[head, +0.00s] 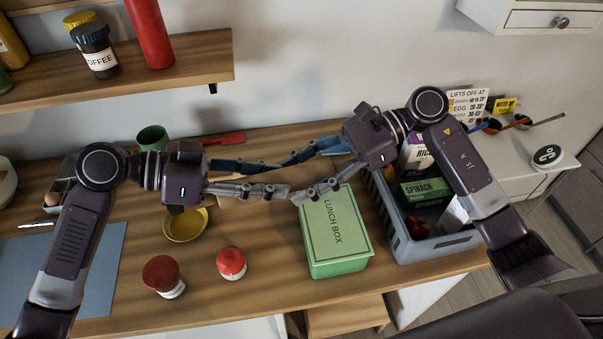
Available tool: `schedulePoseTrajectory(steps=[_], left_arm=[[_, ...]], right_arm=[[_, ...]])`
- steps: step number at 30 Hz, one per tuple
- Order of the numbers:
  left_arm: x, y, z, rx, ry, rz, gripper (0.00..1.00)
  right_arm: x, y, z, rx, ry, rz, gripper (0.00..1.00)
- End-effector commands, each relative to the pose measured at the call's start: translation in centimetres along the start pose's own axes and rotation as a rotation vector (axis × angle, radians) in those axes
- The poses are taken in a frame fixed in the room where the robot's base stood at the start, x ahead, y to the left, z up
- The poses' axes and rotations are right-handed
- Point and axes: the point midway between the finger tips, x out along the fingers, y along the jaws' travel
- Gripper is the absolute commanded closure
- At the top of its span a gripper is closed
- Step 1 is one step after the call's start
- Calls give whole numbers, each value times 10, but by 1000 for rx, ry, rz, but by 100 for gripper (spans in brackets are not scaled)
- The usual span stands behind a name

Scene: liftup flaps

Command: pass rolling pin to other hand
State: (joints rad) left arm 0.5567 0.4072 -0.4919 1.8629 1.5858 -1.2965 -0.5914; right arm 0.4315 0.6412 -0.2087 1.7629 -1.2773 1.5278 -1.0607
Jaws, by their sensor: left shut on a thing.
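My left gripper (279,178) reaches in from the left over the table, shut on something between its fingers. A pale wooden piece (256,203) shows just below its lower finger. It may be part of the rolling pin, but I cannot tell it clearly from the wooden table. My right gripper (292,178) reaches in from the right with its fingers spread apart. The fingertips of the two grippers meet or overlap in this view, left of and above the green lunch box (337,235). The rolling pin's full outline is hidden or blends in.
A grey crate (436,247) with groceries stands right of the lunch box. A yellow bowl (185,226) and two red-lidded jars (163,275) (231,263) are at front left. A green cup (152,138) stands behind. A shelf (190,62) hangs upper left.

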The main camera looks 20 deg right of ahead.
Motion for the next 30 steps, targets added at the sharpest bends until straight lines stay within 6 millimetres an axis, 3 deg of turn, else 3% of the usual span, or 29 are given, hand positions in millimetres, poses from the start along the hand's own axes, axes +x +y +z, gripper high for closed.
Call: schedulePoseTrajectory(steps=[2, 11, 12, 15, 25, 30], left_arm=[[0, 0, -2, 1, 3, 0, 100], [-1, -2, -2, 1, 4, -6, 100], [-1, -2, -2, 1, 4, -6, 100], [-1, -2, -2, 1, 4, -6, 100], [0, 0, -1, 1, 3, -2, 100], [0, 0, -1, 1, 3, -1, 100]], right_arm=[[0, 0, 0, 0, 0, 0, 60], [0, 2, 0, -2, -1, 6, 94], [0, 2, 0, -2, -1, 7, 54], [1, 2, 1, -2, -1, 7, 45], [-1, 0, 0, -1, 0, 2, 45], [-14, -1, 0, -1, 3, -2, 45]])
